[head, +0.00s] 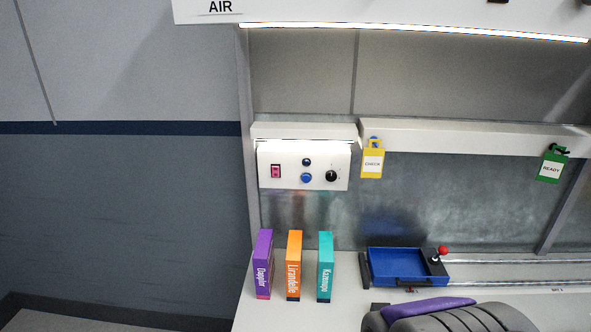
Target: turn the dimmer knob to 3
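A white control panel (318,166) is fixed to the back wall above the bench, left of centre in the head view. A round black knob (331,176) sits at its right side and looks like the dimmer knob. A small light mark shows on the knob, but its setting and any numbers around it are too small to read.
The panel also has a red switch (276,171), a blue button (306,178) and a small dark round part (307,161). Purple (264,262), orange (294,264) and teal (325,265) boxes stand below. A yellow tag (373,163) hangs right of the panel. A blue tray (397,266) sits rightward.

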